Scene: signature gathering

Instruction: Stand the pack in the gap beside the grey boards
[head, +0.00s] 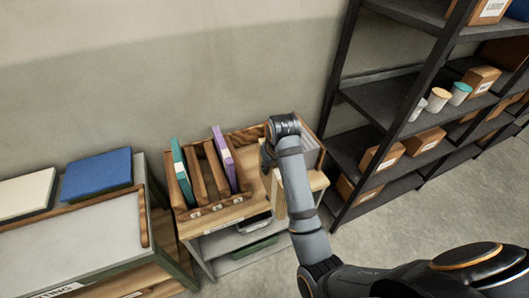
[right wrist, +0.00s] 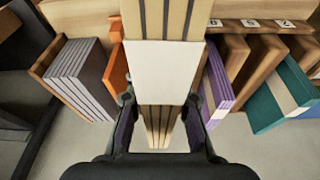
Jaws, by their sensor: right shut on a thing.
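The pack (right wrist: 163,68) is a bundle of beige boards with a white band. In the right wrist view my right gripper (right wrist: 158,108) is shut on it, one finger at each side. In the head view the pack (head: 317,180) shows partly behind my right arm. The grey boards (right wrist: 82,72) stand in the wooden rack, left of the pack in the wrist view; their edges also show at the rack's right end in the head view (head: 309,152). An orange item (right wrist: 118,62) is beside them. The gap is mostly hidden by the pack and arm. My left gripper is out of view.
The rack (head: 222,203) also holds a purple folder (head: 224,155) and a teal one (head: 181,172) between wooden dividers. A dark shelf unit (head: 337,118) with boxes and cups stands close on the right. A side table with a blue pad (head: 97,174) is at the left.

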